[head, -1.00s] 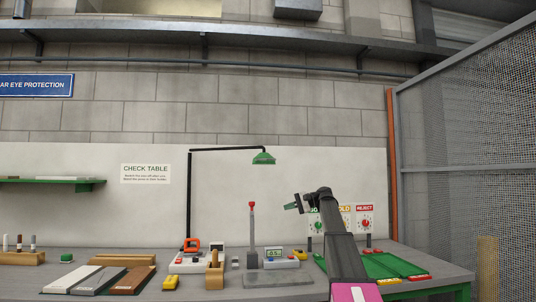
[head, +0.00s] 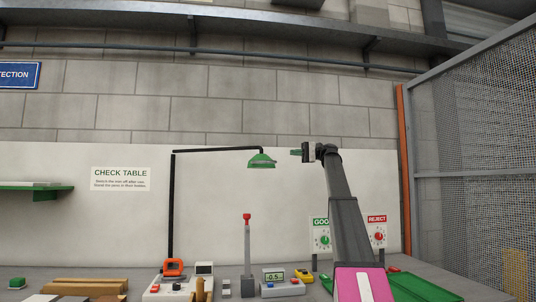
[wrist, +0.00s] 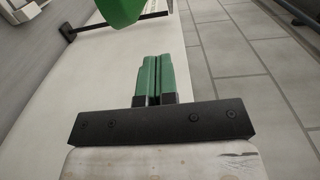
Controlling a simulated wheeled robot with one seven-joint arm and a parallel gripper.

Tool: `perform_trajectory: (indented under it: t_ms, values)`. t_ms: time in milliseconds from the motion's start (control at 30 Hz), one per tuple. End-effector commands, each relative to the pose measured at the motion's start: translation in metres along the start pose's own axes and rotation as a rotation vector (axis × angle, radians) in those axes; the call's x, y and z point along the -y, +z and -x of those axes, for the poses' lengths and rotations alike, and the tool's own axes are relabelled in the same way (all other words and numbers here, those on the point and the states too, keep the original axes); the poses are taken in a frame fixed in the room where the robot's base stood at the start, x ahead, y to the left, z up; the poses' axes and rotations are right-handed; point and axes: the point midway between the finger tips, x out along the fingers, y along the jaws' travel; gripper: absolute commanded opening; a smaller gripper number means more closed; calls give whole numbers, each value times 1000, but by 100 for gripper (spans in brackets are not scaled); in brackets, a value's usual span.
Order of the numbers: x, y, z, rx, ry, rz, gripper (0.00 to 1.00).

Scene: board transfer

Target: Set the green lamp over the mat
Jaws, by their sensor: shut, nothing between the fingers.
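The green lamp (head: 262,160) hangs from the end of a black angled arm (head: 215,151) on a black post (head: 172,205). My gripper (head: 294,152) is just right of the lamp at about its height, with its fingers pointing left toward it. A gap shows between them. In the wrist view the green fingers (wrist: 153,82) lie together with nothing between them, and part of the green lamp (wrist: 122,10) shows beyond the tips at the top edge. I cannot make out the mat for certain.
Below on the table stand an upright grey post with a red top (head: 247,250), a small meter with a display (head: 274,276) and an orange-framed device (head: 173,268). GOOD (head: 321,238) and REJECT (head: 377,235) signs stand behind my arm. A mesh fence (head: 475,170) is at right.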

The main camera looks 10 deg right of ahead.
Motion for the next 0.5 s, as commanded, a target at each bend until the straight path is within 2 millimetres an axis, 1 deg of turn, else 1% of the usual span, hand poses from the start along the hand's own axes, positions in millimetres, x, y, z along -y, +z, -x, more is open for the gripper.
perform_trajectory:
  t_ms: [167,267,367,500]
  values:
    - [0,0,-4,0,0,0,0]
    - [-1,0,-13,1,0,0,0]
    - [-1,1,-29,1,0,0,0]
    - [-1,1,-55,2,1,0,0]
